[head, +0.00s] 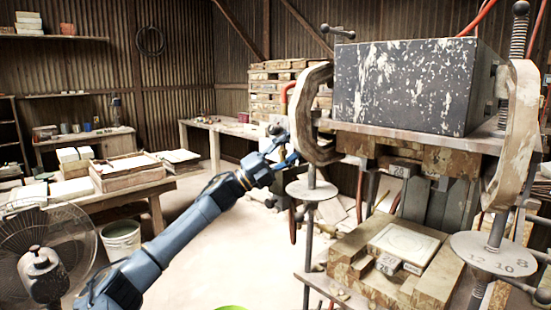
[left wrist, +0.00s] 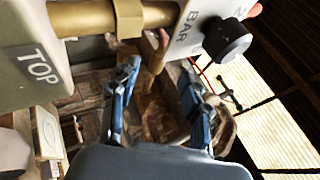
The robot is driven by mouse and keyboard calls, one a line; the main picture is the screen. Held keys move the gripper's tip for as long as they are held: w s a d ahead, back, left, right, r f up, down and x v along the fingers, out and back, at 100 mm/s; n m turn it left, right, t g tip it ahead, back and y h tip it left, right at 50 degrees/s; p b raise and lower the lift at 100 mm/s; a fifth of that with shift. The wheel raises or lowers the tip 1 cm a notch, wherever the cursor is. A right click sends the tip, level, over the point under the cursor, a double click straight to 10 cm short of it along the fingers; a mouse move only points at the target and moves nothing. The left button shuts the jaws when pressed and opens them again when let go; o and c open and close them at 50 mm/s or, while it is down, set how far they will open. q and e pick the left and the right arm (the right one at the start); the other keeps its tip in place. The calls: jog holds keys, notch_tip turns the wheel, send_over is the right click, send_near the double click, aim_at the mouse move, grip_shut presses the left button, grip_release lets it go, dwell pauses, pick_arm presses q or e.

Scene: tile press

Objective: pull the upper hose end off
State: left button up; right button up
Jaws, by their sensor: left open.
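My left gripper (head: 284,150) is at the left side of the press, beside its pale curved frame (head: 314,112). A brass pipe (left wrist: 95,18) runs above, from a block marked TOP (left wrist: 38,62) to a plate marked BAR (left wrist: 200,35). A red hose (head: 287,92) curves just above the gripper in the head view. Where the hose's upper end sits is unclear. My right gripper is out of view.
The press's dark block (head: 405,85) stands right of the gripper. A black knob (left wrist: 227,40) sits close on the BAR plate. Below are a round plate (head: 313,190) and a pale tile (head: 404,243). A fan (head: 40,265) and a bucket (head: 121,240) stand at the left.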

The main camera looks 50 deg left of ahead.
pick_arm(q)
jog(key=v, duration=0.5)
jog(key=shift+s+a, duration=0.2)
jog(key=shift+s, duration=0.05)
jog(key=shift+f, duration=0.1)
dwell(0.4)
